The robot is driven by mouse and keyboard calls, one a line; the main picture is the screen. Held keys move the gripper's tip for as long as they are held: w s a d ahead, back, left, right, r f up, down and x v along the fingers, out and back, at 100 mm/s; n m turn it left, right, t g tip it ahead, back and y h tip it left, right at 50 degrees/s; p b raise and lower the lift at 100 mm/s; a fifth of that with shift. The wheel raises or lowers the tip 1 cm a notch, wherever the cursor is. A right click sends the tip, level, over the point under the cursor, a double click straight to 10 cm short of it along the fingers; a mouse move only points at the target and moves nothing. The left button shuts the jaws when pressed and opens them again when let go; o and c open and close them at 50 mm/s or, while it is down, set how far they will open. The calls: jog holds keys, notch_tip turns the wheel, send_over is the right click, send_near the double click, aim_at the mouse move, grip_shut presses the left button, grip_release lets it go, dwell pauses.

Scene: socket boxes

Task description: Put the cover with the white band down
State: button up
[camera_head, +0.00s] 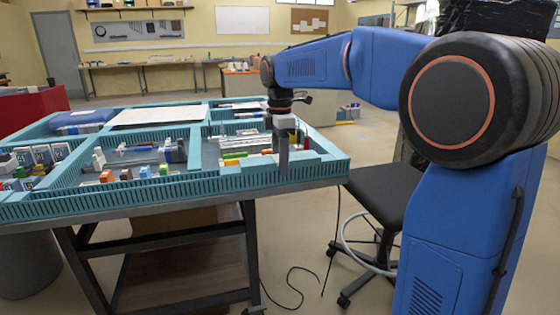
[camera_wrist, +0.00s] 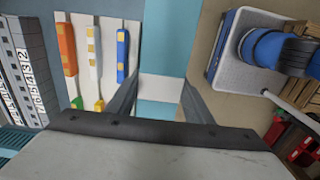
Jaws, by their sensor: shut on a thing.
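My gripper (camera_wrist: 158,92) is shut on the cover with the white band (camera_wrist: 161,87). In the wrist view, the white band shows between the two dark fingers, with a teal part of the cover nearer the palm. In the head view, my gripper (camera_head: 284,165) points down at the front right rim of the teal tray (camera_head: 200,187).
Orange (camera_wrist: 67,48), white (camera_wrist: 93,52) and blue (camera_wrist: 122,54) pieces lie left of my gripper. Numbered blocks (camera_wrist: 30,65) stand at far left. The tray has several compartments with a white panel (camera_head: 158,115) behind. A black stool (camera_head: 383,195) stands right of the table.

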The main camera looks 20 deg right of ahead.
jog(key=shift+f, duration=0.6)
jog(key=o, duration=1.6)
jog(key=shift+c, duration=0.2)
notch_tip(320, 180, up, 13)
jog(key=s+d+f+m+t, duration=0.2)
jog(key=s+f+m, duration=0.7)
jog(key=s, duration=0.7)
jog(key=s+d+f+m+t, duration=0.2)
jog(key=s+d+f+m, duration=0.3)
jog(key=s+f+m, duration=0.4)
jog(key=s+f, duration=0.7)
jog(key=s, duration=0.1)
jog(key=shift+s+f+t, duration=0.15)
jog(key=shift+s+t, duration=0.1)
jog(key=shift+t, duration=0.15)
